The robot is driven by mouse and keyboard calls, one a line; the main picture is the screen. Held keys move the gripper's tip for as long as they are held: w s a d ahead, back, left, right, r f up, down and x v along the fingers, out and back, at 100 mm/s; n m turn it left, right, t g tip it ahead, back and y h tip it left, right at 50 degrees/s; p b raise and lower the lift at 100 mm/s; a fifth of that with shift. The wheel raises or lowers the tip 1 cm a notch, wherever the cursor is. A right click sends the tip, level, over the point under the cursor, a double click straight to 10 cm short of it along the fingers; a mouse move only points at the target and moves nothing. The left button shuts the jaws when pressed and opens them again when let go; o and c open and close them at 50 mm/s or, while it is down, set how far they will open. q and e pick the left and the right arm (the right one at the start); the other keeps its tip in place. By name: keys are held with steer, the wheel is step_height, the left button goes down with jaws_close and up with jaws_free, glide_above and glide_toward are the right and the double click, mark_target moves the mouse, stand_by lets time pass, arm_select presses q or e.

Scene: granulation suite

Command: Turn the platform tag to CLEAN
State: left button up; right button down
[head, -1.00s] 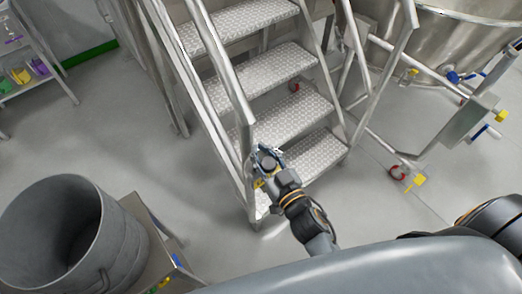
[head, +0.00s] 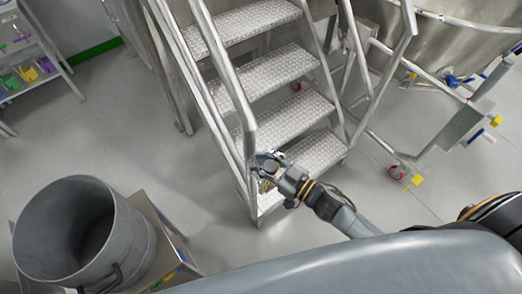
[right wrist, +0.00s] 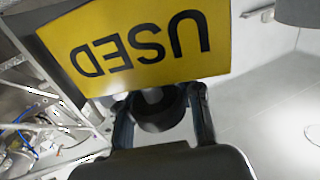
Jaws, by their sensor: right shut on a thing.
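The platform tag (right wrist: 135,42) is a yellow plate with a dark edge, reading USED upside down in the right wrist view. My right gripper (right wrist: 160,104) is shut on a round dark knob (right wrist: 158,112) just below the plate's lettered face in that view. In the head view my right gripper (head: 268,163) is at the lower end of the handrail of the metal steps (head: 290,118). There the tag is mostly hidden by the gripper, and its lettering cannot be read. My left gripper is not in view.
A grey metal drum (head: 75,235) stands on a low platform at the lower left. A shelf rack (head: 30,60) is at the upper left. A steel vessel (head: 455,45) with pipes and valves stands at the right. The floor left of the steps is clear.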

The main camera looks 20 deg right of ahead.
steer(key=shift+s+a+f+n+g+y+b, duration=0.1)
steer(key=shift+s+a+n+g+y+b, duration=0.3)
steer(key=shift+n+g+y, duration=1.3)
steer(key=shift+s+a+n+g+y+b, duration=0.1)
steer(key=shift+s+n+g+y+b, duration=0.35)
steer(key=shift+n+g+y+b, duration=1.25)
steer(key=shift+s+a+f+n+g+y+p, duration=0.1)
steer(key=shift+s+a+n+g+y+p, duration=0.2)
steer(key=shift+n+g, duration=1.6)
steer(key=shift+s+r+m+g, duration=0.1)
steer(key=shift+m+g, duration=0.5)
steer(key=shift+g, duration=0.2)
steer(key=c, duration=1.2)
jaws_free()
steer(key=shift+d, duration=0.1)
steer(key=s+d, duration=0.1)
steer(key=d, duration=1)
steer(key=shift+s+d, duration=0.35)
steer(key=shift+d, duration=0.05)
